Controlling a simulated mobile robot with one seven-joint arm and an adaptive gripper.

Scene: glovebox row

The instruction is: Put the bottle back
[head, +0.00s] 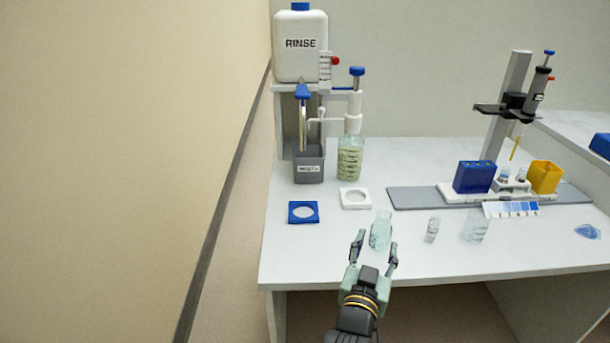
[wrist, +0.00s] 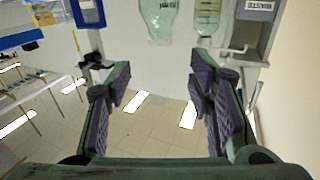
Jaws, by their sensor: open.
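A clear, pale-green bottle (head: 380,230) stands on the white table near its front edge. My gripper (head: 375,250) is open and empty at the front edge, its fingers either side of the bottle's near side in the head view. In the wrist view, which is upside down, the bottle (wrist: 158,18) shows at the top, past and clear of the open fingertips (wrist: 160,85). A blue square holder (head: 303,212) and a white square holder (head: 355,198), each with a round opening, lie empty behind it to the left.
A small vial (head: 432,229) and a clear beaker (head: 475,227) stand close right of the bottle. A stand (head: 510,90) is behind.

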